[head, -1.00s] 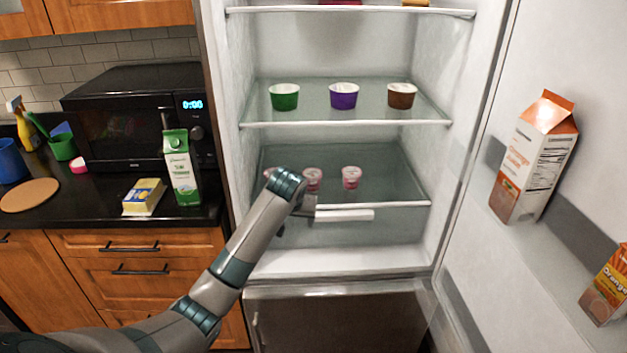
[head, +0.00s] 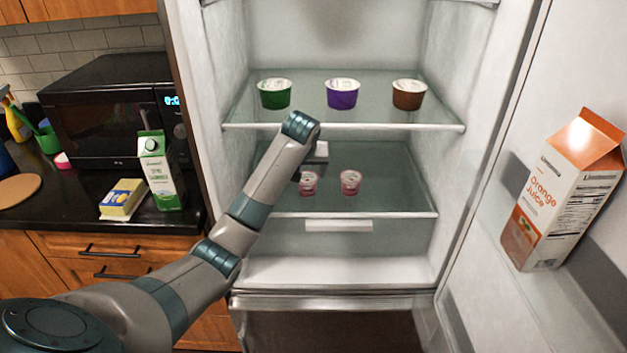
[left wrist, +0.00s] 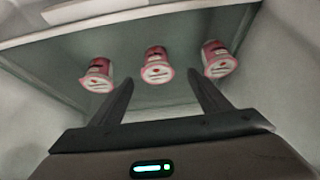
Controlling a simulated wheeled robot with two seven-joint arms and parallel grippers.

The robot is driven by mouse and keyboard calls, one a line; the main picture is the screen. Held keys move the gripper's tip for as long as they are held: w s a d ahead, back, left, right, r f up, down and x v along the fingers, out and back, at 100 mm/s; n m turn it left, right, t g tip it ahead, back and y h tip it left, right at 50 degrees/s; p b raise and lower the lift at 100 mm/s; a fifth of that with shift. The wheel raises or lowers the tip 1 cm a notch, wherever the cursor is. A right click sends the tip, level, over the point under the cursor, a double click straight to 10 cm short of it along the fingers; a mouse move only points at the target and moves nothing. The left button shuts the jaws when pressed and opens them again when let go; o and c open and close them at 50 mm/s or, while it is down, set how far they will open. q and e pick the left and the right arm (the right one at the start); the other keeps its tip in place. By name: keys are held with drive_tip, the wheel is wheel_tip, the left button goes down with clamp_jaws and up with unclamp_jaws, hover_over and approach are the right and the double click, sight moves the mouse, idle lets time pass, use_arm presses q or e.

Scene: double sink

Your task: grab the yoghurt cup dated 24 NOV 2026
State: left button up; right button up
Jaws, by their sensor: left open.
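Three small pink-and-white yoghurt cups stand in a row on the lower fridge shelf. In the left wrist view they are a left cup (left wrist: 97,75), a middle cup (left wrist: 157,66) and a right cup (left wrist: 217,59). In the head view two show, one (head: 308,184) beside my arm and one (head: 350,183) to its right; my arm hides the third. Any dates are too small to read. My left gripper (left wrist: 163,90) is open and empty, its fingers pointing toward the row, the middle cup between their directions. In the head view its fingers are mostly hidden. My right gripper is not in view.
Green (head: 275,93), purple (head: 342,93) and brown (head: 409,94) tubs stand on the glass shelf (head: 440,122) above. The open door at right holds an orange juice carton (head: 560,190). The fridge side walls bound the space. The lower shelf's right part is clear.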

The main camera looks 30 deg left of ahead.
sight(307, 179)
use_arm(q)
drive_tip(key=shift+s+r, duration=0.15)
drive_tip(key=shift+r, duration=0.1)
drive_tip(key=shift+p+x, duration=0.8)
drive_tip(key=shift+x, duration=2.75)
drive_tip(key=shift+w+a+f+p, duration=0.1)
drive_tip(key=shift+w+f+p, duration=0.55)
drive_tip(key=shift+w+f, duration=0.2)
drive_tip(key=shift+x, duration=1.45)
